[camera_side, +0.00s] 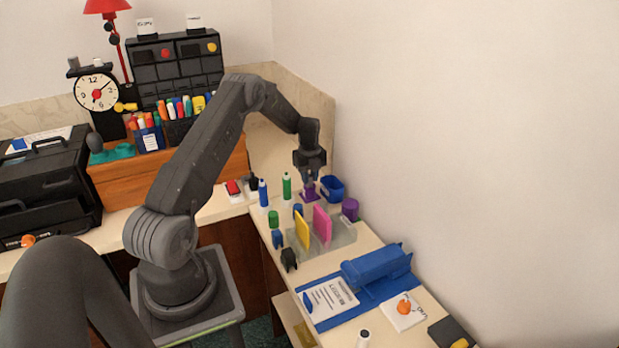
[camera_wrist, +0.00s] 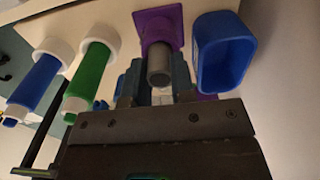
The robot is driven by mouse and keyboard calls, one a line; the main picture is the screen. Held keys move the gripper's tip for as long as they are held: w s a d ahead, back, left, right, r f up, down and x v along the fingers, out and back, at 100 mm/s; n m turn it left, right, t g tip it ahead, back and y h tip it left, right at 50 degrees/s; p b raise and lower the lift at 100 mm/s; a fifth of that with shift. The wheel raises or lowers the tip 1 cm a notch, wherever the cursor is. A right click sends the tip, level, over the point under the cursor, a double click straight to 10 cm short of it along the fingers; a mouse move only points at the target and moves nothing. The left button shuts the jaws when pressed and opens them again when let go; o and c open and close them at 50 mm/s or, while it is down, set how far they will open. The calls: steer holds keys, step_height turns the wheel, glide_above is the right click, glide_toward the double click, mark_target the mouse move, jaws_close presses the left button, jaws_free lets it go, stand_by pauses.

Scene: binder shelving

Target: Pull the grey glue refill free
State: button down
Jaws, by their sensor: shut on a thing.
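The grey glue refill (camera_wrist: 160,66) is a short cylinder whose round end faces the wrist camera. It stands at the purple holder (camera_wrist: 158,26), which has a square base and also shows in the side view (camera_side: 309,193). My gripper (camera_wrist: 158,85) is shut on the grey refill, with a blue-grey finger on each side of it. In the side view my gripper (camera_side: 310,177) points down directly above the purple holder. The refill's lower end is hidden, so I cannot tell how deep it sits.
A blue open bin (camera_side: 333,187) stands close on the right of the holder. Green (camera_side: 287,187) and blue (camera_side: 263,192) bottles stand to the left. A purple round container (camera_side: 350,209) and upright yellow and pink (camera_side: 322,224) pieces stand nearer the camera. The wall is close on the right.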

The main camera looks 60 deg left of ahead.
steer(key=shift+r, duration=0.45)
steer(key=shift+r, duration=3.4)
